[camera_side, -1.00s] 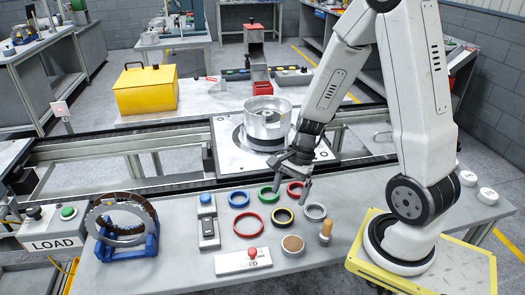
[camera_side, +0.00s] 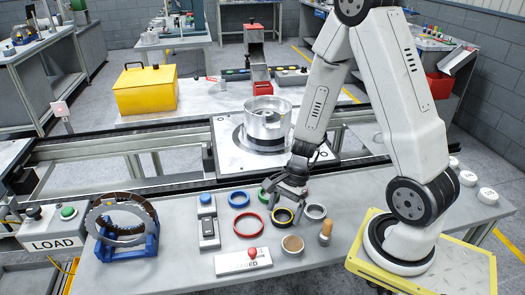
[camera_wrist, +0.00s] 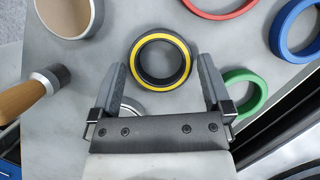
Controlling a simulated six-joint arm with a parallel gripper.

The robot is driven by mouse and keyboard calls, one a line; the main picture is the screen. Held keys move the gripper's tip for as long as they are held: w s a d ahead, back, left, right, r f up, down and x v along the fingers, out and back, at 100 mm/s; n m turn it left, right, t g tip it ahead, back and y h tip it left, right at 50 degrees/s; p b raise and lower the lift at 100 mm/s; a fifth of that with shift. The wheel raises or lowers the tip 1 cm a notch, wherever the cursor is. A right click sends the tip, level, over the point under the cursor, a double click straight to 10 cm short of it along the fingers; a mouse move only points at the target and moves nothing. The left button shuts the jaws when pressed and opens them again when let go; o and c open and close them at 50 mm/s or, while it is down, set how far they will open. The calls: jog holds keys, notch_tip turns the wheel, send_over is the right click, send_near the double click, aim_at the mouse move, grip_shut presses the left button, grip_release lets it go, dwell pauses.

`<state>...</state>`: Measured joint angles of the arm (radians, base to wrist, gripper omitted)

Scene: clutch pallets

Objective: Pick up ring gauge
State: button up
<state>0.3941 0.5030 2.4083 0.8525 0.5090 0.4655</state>
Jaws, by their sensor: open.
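Several rings lie flat on the grey bench. The black ring with a yellow band (camera_wrist: 160,85) lies just ahead of and between my gripper's fingertips in the wrist view; it also shows in the side view (camera_side: 282,226). I cannot tell from markings which ring is the ring gauge. My gripper (camera_wrist: 163,72) is open and empty, pointing down; in the side view my gripper (camera_side: 284,202) hangs low by the black-yellow ring's far side. A silver ring (camera_side: 315,218) lies to its right, and is partly hidden behind my gripper in the wrist view (camera_wrist: 132,108).
Nearby lie a green ring (camera_wrist: 246,104), a blue ring (camera_side: 239,206), a red ring (camera_side: 250,236), a brown-filled cup (camera_side: 292,244) and a wooden-handled tool (camera_side: 325,231). A control box (camera_side: 208,228) and a blue stand (camera_side: 128,248) are to the left. The conveyor runs behind.

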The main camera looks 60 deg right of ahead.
jog(key=shift+f, duration=0.25)
dwell(0.3)
jog(key=c, duration=1.1)
jog(key=shift+r, duration=0.25)
jog(key=shift+r, duration=4.8)
